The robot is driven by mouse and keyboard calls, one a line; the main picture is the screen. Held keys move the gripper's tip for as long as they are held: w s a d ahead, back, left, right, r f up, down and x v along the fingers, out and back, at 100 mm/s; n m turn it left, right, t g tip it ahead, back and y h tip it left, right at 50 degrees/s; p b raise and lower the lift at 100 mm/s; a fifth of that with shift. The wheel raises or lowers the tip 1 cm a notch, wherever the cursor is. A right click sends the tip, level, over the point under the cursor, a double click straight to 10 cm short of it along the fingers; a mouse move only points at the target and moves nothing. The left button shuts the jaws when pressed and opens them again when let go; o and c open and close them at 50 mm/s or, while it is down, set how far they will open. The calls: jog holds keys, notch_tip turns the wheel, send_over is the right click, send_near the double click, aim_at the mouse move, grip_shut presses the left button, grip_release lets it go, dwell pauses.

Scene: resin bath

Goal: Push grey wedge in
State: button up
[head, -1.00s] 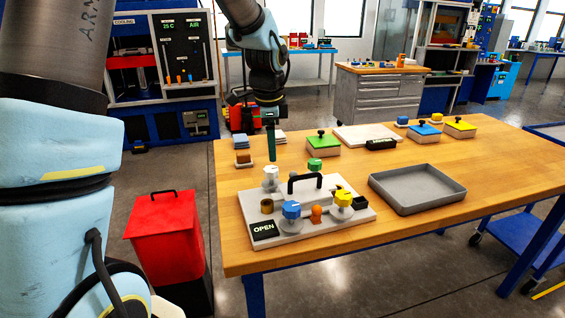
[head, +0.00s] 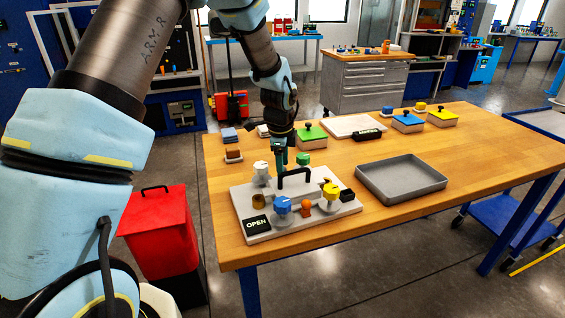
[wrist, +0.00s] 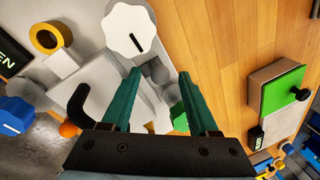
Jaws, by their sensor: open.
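My gripper (head: 279,160) is open, with its teal fingers pointing down at the back of the light grey fixture plate (head: 335,212), between the white knob (head: 261,172) and the green knob (head: 303,159). In the wrist view my gripper (wrist: 160,73) has a gap between its fingertips. A small grey piece (wrist: 157,72) shows in that gap, beside the white knob (wrist: 129,31); it may be the grey wedge, but its shape is partly hidden. I cannot tell whether a finger touches it. In the head view the fingers and knobs hide that spot.
The plate also carries a black handle (head: 296,174), blue knob (head: 282,207), yellow knob (head: 330,190), orange piece (head: 306,208) and brass ring (head: 258,201). A grey tray (head: 402,180) lies to the right. A green-topped block (head: 312,134) stands behind.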

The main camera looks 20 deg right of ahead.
jog(key=shift+f, duration=0.15)
jog(key=shift+c, duration=0.2)
grip_shut()
dwell(1.2)
